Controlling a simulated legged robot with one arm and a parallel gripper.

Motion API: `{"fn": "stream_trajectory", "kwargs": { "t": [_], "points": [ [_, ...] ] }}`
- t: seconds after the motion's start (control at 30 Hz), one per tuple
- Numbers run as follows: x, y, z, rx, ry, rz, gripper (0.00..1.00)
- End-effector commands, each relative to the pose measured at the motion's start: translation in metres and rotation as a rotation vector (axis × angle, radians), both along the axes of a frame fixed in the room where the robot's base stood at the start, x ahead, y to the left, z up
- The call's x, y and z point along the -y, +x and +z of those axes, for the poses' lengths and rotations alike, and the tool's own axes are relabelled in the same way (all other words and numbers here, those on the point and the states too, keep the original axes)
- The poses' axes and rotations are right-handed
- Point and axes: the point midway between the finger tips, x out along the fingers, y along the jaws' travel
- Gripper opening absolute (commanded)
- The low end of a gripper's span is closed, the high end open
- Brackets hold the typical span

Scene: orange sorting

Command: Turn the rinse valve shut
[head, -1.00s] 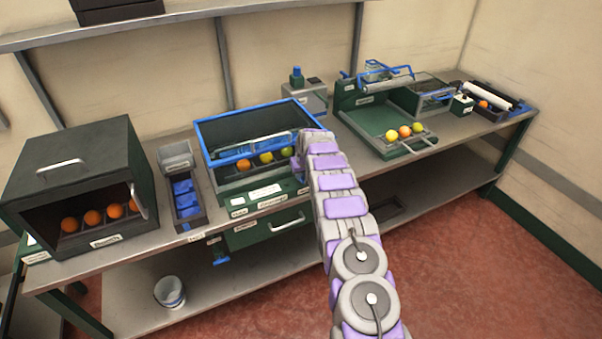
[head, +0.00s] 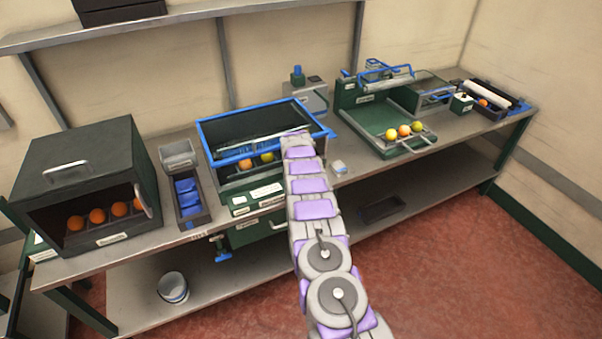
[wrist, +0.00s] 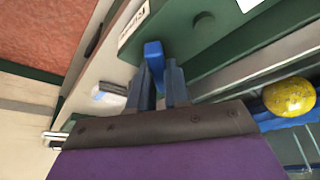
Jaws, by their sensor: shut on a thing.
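The blue lever (wrist: 153,55), which I take to be the rinse valve's handle, stands out from a green panel in the wrist view. A white label (wrist: 132,24) beside it is too blurred to read fully. My gripper (wrist: 161,73) is shut on the lever, with one dark blue finger on each side of it. In the head view my arm reaches to the front right of the blue-rimmed wash tank (head: 222,119). There my own arm hides the fingers and the lever.
A yellow fruit (wrist: 289,96) lies in the tank close to my gripper. A small white block (head: 339,167) is on the bench right of my arm. A green tray (head: 405,148) with several fruits stands farther right. A dark box (head: 85,170) holding oranges is at the left.

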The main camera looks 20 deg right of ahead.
Motion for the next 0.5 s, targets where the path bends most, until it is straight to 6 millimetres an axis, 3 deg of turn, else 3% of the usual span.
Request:
{"fn": "stream_trajectory", "kwargs": {
  "t": [0.37, 0.4, 0.5],
  "points": [
    [-0.0005, -0.0005, -0.001, -0.002, 0.0, -0.005, 0.0],
    [-0.0005, -0.0005, -0.001, -0.002, 0.001, -0.004, 0.19],
    [-0.0006, -0.0003, -0.0011, -0.002, 0.001, -0.004, 0.28]
  ]
}}
